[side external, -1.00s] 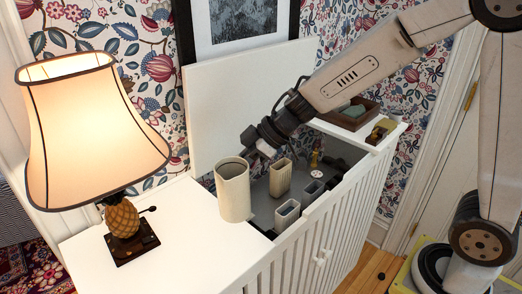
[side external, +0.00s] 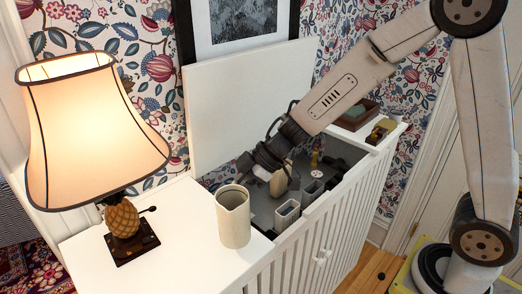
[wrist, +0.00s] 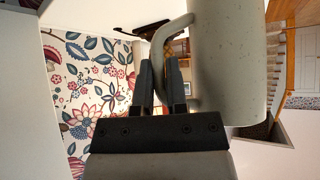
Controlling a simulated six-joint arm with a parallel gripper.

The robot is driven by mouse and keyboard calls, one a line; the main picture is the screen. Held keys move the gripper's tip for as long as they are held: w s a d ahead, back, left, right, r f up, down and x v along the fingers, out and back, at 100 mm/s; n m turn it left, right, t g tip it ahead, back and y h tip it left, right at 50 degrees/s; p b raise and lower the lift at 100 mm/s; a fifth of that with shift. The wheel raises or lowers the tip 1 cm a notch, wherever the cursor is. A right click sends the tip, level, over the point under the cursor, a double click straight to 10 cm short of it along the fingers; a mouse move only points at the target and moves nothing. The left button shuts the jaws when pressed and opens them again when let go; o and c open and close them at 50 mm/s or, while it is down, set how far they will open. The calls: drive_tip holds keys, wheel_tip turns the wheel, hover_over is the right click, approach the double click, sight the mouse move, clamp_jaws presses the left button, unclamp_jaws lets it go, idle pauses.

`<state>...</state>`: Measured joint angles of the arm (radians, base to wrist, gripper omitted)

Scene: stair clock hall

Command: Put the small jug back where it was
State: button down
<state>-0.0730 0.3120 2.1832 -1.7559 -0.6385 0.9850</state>
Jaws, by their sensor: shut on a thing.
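The small jug (side external: 233,218) is cream, tall and upright. It stands or hovers over the right end of the white cabinet top (side external: 180,235); I cannot tell whether its base touches. My gripper (side external: 246,168) is behind the jug in the side view, its fingertips partly hidden there. In the wrist view, my gripper (wrist: 160,80) is shut on the jug's curved handle, and the jug's speckled body (wrist: 230,60) fills the right of centre.
A lit lamp (side external: 95,130) with a pineapple base stands left. The open compartment (side external: 262,212) on the right holds several small containers, including a cream one (side external: 287,213). A raised white panel (side external: 235,100) stands behind. A wooden tray (side external: 358,115) is far right.

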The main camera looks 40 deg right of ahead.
sight(238, 199)
drive_tip(key=shift+f, duration=1.75)
drive_tip(key=shift+f, duration=0.15)
drive_tip(key=c, duration=0.7)
unclamp_jaws()
drive_tip(key=shift+o, duration=0.2)
drive_tip(key=shift+s+d+r, duration=0.15)
drive_tip(key=shift+d+r, duration=0.15)
drive_tip(key=shift+r, duration=0.2)
drive_tip(key=v, duration=1.1)
